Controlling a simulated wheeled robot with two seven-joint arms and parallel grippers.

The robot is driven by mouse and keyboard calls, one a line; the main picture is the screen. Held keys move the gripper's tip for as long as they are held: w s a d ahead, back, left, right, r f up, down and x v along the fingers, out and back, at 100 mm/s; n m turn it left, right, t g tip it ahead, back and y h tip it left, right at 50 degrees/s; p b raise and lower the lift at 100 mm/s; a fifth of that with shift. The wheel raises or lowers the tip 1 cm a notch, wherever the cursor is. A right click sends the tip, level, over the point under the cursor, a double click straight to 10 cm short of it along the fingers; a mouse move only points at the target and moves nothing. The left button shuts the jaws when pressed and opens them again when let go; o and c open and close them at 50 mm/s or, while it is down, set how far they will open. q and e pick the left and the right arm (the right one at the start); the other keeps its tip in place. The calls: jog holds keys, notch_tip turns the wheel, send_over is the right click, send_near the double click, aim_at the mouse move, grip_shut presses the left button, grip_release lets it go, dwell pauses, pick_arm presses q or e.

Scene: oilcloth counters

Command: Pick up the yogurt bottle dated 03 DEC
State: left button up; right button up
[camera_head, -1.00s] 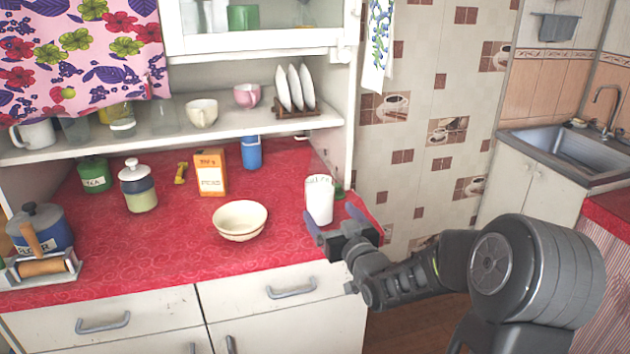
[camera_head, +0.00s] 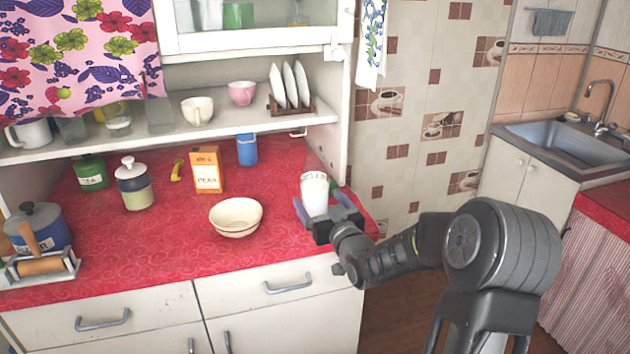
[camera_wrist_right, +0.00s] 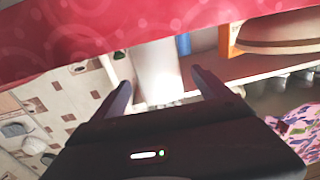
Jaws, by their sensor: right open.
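A white bottle-like container (camera_head: 315,192) stands upright near the right end of the red counter. No date can be read on it, so I cannot tell whether it is the yogurt bottle dated 03 DEC. My right gripper (camera_head: 319,202) is open at counter height, with one finger on each side of the white container. In the right wrist view, the pale container (camera_wrist_right: 158,72) shows between the two spread fingers (camera_wrist_right: 162,88). I cannot tell whether either finger touches it. My left gripper is not in view.
The red counter (camera_head: 150,245) also holds a cream bowl (camera_head: 236,217), an orange box (camera_head: 206,170), a blue container (camera_head: 247,150), jars and a rolling pin. Something green stands just behind the white container. A shelf (camera_head: 150,138) with cups runs above. The counter's front middle is clear.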

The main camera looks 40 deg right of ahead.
aim_at(315, 194)
jog(key=x, duration=0.3)
jog(key=shift+w+d+p, duration=0.1)
jog(key=shift+w+p, duration=0.1)
jog(key=shift+p, duration=0.15)
jog(key=shift+c, duration=0.5)
grip_shut()
jog(key=shift+r, duration=0.15)
dwell(0.6)
